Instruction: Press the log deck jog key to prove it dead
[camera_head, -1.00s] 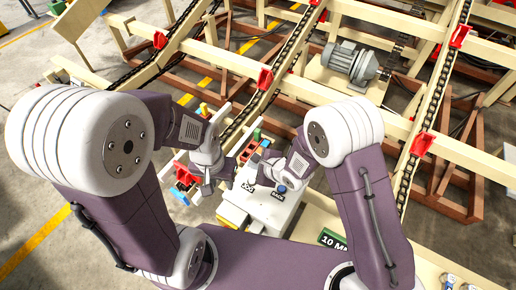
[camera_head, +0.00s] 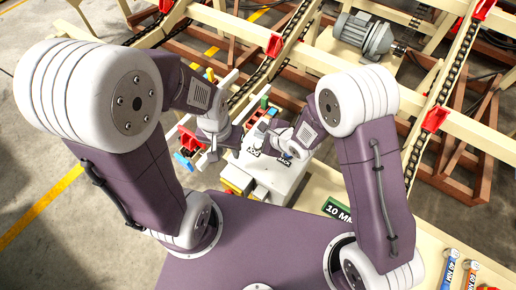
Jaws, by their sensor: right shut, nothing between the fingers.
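A pale control box (camera_head: 268,178) stands below the middle of the view. Dark labels with white marks (camera_head: 254,152) show on its top. A small blue-and-dark patch (camera_head: 286,157), perhaps the jog key and its label, lies at the right of the top, close to my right gripper. My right gripper (camera_head: 282,141) is shut and empty, over the far part of the box top. I cannot tell whether it touches the key. My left gripper (camera_head: 213,153) is left of the box, beside red and blue parts (camera_head: 189,141); its jaw opening is unclear.
Cream deck rails with chains (camera_head: 270,70) and red brackets (camera_head: 274,44) run behind the box. A grey motor (camera_head: 363,34) sits at the back. A green "10 MM" sign (camera_head: 338,210) and labelled tubes (camera_head: 449,267) lie at the right front. Grey floor is open at left.

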